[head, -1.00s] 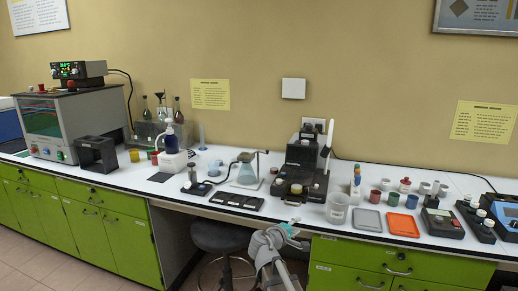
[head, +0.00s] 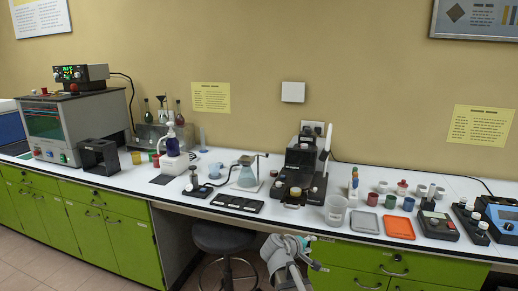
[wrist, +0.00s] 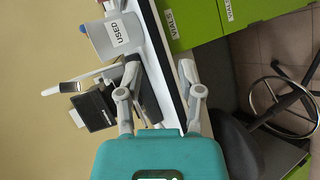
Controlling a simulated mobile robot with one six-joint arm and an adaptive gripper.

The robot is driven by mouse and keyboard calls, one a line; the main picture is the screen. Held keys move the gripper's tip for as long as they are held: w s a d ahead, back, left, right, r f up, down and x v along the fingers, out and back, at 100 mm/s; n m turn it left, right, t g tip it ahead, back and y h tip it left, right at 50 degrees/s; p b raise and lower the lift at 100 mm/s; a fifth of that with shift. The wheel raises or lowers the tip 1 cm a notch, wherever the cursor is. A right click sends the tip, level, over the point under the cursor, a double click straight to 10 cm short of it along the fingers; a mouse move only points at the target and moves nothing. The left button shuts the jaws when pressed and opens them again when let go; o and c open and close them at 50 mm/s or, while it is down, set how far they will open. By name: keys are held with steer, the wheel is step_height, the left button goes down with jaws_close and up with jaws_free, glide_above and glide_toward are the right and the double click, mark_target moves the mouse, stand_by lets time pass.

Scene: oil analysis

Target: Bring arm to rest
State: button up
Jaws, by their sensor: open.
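My arm shows at the bottom of the head view, in front of the bench edge and right of the stool. The teal gripper body fills the bottom of that view. The bench edge (wrist: 168,60) runs behind the gap between the fingers.
A clear beaker (head: 336,213) stands near the bench's front edge; a container labelled USED (wrist: 112,38) shows in the wrist view. A grey tray (head: 364,222) and an orange tray (head: 399,228) lie to the right. A stool (head: 222,238) stands under the bench. Green drawers (head: 350,260) are close by.

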steer(key=s+m+g+y+p, duration=0.7)
steer(key=s+g+y+p, duration=0.1)
steer(key=s, duration=1)
steer(key=shift+s+f+m+y+p, duration=0.3)
steer(key=shift+f+y+p, duration=0.15)
steer(key=shift+y, duration=0.35)
